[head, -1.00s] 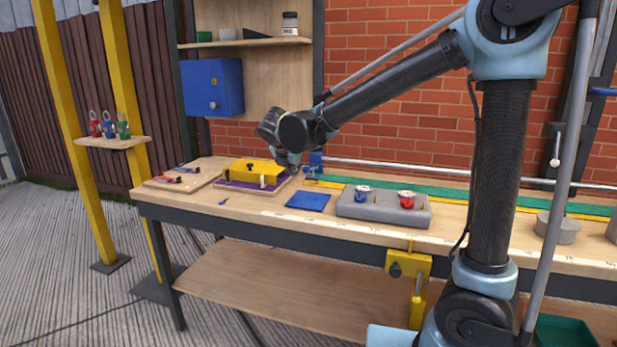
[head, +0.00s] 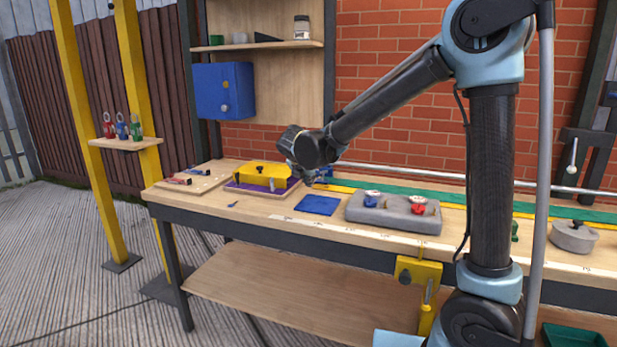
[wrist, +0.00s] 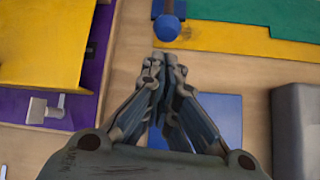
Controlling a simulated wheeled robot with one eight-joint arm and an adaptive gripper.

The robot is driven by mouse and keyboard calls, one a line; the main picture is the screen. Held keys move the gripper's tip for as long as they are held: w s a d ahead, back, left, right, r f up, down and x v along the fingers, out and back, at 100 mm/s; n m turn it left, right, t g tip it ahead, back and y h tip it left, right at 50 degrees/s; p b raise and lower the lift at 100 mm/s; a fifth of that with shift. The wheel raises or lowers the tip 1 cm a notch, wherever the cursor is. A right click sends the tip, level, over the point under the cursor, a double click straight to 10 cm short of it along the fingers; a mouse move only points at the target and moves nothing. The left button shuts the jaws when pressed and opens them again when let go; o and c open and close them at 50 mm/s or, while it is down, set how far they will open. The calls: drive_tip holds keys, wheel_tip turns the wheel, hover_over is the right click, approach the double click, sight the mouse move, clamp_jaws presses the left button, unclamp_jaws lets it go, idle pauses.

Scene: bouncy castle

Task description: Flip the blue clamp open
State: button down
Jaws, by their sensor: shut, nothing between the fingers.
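Two small handled pieces that look like toggle clamps sit on a wooden board at the bench's left end. The blue clamp (head: 199,171) is behind the red one (head: 177,181); both are too small to tell how their handles stand. My gripper (wrist: 166,62) is shut and empty, pointing down over the bench between the yellow case (head: 262,172) and the blue square mat (head: 317,205). It is well to the right of the blue clamp, which is not in the wrist view. A blue round-ended part (wrist: 167,27) lies just beyond the fingertips.
The yellow case, on a purple base (wrist: 15,105), stands between my gripper and the clamps. A grey block (head: 392,212) with blue and red knobs is to the right. A long rail (head: 400,172) runs along the back. A blue wall box (head: 224,90) hangs above.

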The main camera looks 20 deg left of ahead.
drive_tip(key=shift+x, duration=1.65)
drive_tip(key=shift+w+r+g, duration=0.15)
drive_tip(key=shift+r+g, duration=0.25)
drive_tip(key=shift+r, duration=0.3)
drive_tip(key=shift+w+r+g, duration=0.15)
drive_tip(key=shift+r+g, duration=0.25)
drive_tip(key=shift+r, duration=0.25)
drive_tip(key=w+r+g, duration=0.1)
drive_tip(key=r, duration=0.1)
drive_tip(key=w+r+g, duration=0.1)
drive_tip(key=r+g, duration=0.1)
drive_tip(key=r, duration=0.1)
drive_tip(key=w+r+g, duration=0.2)
drive_tip(key=shift+w+d+r+y, duration=0.1)
drive_tip(key=shift+d+r+y, duration=0.05)
drive_tip(key=shift+r+y, duration=0.2)
drive_tip(key=w+r+g, duration=0.2)
drive_tip(key=w+r, duration=0.3)
drive_tip(key=w, duration=0.2)
drive_tip(key=shift+d+g, duration=0.3)
drive_tip(key=shift+g, duration=0.1)
drive_tip(key=shift+r, duration=0.1)
wheel_tip(320, 180, up, 12)
drive_tip(key=shift+w+d, duration=0.3)
drive_tip(key=shift+d, duration=0.1)
